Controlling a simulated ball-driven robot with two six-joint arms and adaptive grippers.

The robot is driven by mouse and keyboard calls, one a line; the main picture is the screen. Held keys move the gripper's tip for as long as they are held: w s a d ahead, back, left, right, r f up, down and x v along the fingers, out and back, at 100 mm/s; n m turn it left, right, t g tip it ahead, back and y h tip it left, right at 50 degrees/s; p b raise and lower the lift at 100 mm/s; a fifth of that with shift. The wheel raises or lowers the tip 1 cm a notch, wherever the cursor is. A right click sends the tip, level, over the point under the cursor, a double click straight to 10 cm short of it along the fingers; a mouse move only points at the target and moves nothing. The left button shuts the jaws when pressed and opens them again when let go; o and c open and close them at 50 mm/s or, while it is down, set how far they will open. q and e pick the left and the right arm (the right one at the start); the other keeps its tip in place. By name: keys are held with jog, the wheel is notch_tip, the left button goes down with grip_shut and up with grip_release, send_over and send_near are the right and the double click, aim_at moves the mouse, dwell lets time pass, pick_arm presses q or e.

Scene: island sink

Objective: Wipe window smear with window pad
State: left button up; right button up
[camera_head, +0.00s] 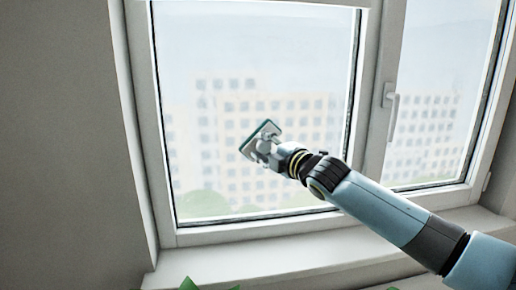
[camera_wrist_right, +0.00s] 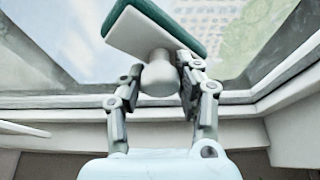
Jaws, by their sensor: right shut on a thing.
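The window pad (camera_head: 262,139) has a white back and a green edge. It is in front of the left window pane (camera_head: 240,55); I cannot tell whether it touches the glass. My right gripper (camera_head: 268,150) is shut on its knob. In the right wrist view the pad (camera_wrist_right: 150,35) is tilted, and my right gripper's fingers (camera_wrist_right: 160,75) hold the pale knob from both sides. No smear stands out clearly on the hazy pane; pale buildings show behind it. My left gripper is not in view.
A white frame with a handle (camera_head: 391,105) divides the left pane from the right pane (camera_head: 435,90). A pale sill (camera_head: 250,257) runs below the window. Green leaves (camera_head: 195,284) show at the bottom edge. A grey wall (camera_head: 60,140) is at the left.

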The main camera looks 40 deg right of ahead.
jog(key=s+d+b, duration=0.3)
jog(key=d+b, duration=0.1)
jog(key=d, duration=0.2)
dwell(0.6)
jog(key=shift+s+a+b, duration=0.4)
jog(key=shift+s+a, duration=0.05)
jog(key=shift+s, duration=0.45)
jog(key=shift+s+a+b, duration=0.4)
jog(key=shift+s+b, duration=0.05)
jog(key=shift+s, duration=0.4)
jog(key=shift+s+a+b, duration=0.4)
jog(key=shift+s+a, duration=0.05)
jog(key=shift+s, duration=0.45)
